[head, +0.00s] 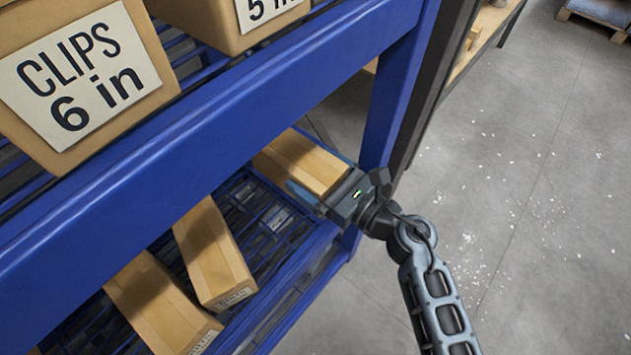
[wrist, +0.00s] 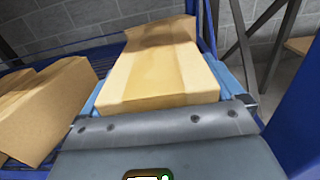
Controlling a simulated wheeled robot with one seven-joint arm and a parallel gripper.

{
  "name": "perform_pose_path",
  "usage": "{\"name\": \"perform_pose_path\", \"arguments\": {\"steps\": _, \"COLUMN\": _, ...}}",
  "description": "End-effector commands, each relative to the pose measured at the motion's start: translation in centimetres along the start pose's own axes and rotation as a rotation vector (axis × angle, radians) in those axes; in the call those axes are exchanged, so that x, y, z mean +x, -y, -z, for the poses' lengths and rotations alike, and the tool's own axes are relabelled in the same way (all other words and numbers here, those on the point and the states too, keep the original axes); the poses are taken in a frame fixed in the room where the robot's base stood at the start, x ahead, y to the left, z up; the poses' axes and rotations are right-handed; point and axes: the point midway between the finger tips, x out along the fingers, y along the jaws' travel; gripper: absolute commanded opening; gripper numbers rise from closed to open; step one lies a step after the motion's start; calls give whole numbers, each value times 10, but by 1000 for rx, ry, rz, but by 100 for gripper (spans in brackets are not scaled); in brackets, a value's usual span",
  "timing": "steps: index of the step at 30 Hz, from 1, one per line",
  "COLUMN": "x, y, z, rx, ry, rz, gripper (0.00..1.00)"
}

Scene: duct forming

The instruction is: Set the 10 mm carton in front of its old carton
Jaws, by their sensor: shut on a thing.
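My gripper (head: 322,182) is shut on a plain brown carton (head: 300,158), with one blue finger along each side of its near end. The carton lies lengthwise on or just above the blue wire lower shelf (head: 262,215), near the right post; I cannot tell whether it touches the wires. The held carton (wrist: 160,78) fills the middle of the wrist view. A darker brown box face (wrist: 160,32) shows right beyond its far end, and any gap between them cannot be told. No label on the held carton is visible, so its size cannot be read.
Two more long cartons, one (head: 213,250) and another (head: 160,305), lie to the left on the same shelf, with labels too small to read. The blue upper beam (head: 200,150) runs close above. A CLIPS 6 in box (head: 85,80) sits on the upper shelf. The floor at right is open.

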Motion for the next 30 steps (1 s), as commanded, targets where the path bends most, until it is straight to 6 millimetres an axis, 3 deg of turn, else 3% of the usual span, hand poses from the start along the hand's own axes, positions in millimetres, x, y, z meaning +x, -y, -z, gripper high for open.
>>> {"name": "perform_pose_path", "arguments": {"steps": 5, "x": 0, "y": 0, "z": 24, "rx": 2, "ry": 1, "rz": -1, "gripper": 49}}
{"name": "perform_pose_path", "arguments": {"steps": 18, "x": 0, "y": 0, "z": 30, "rx": 1, "ry": 1, "rz": 0, "gripper": 49}}
{"name": "perform_pose_path", "arguments": {"steps": 19, "x": 0, "y": 0, "z": 30, "rx": 1, "ry": -1, "rz": 0, "gripper": 96}}
{"name": "perform_pose_path", "arguments": {"steps": 21, "x": 0, "y": 0, "z": 29, "rx": 1, "ry": -1, "rz": 0, "gripper": 100}}
{"name": "perform_pose_path", "arguments": {"steps": 30, "x": 0, "y": 0, "z": 25, "rx": 1, "ry": -1, "rz": -1, "gripper": 100}}
